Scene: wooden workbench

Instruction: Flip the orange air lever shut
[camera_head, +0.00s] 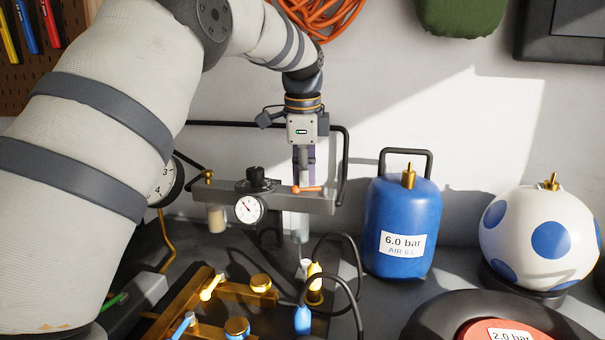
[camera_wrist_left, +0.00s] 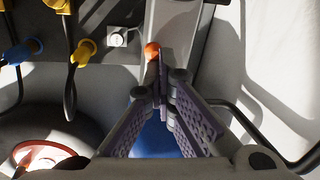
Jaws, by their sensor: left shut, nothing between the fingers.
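The orange air lever (camera_head: 309,189) lies nearly level on the right part of a grey manifold bar (camera_head: 280,202), pointing right in the head view. Its rounded orange end (camera_wrist_left: 152,48) shows in the left wrist view, just beyond my fingertips. My left gripper (camera_head: 303,182) points down at the lever from above. Its fingers (camera_wrist_left: 163,85) are shut with nothing between them. The tips are at or very near the lever; I cannot tell whether they touch. The fingers hide part of the lever in the wrist view. My right gripper is not in view.
A round gauge (camera_head: 249,209) and black knob (camera_head: 256,180) sit left of the lever. A blue air tank (camera_head: 403,228) stands to the right, beside a white ball with blue spots (camera_head: 539,237). Brass fittings (camera_head: 262,283) and black hoses lie in front.

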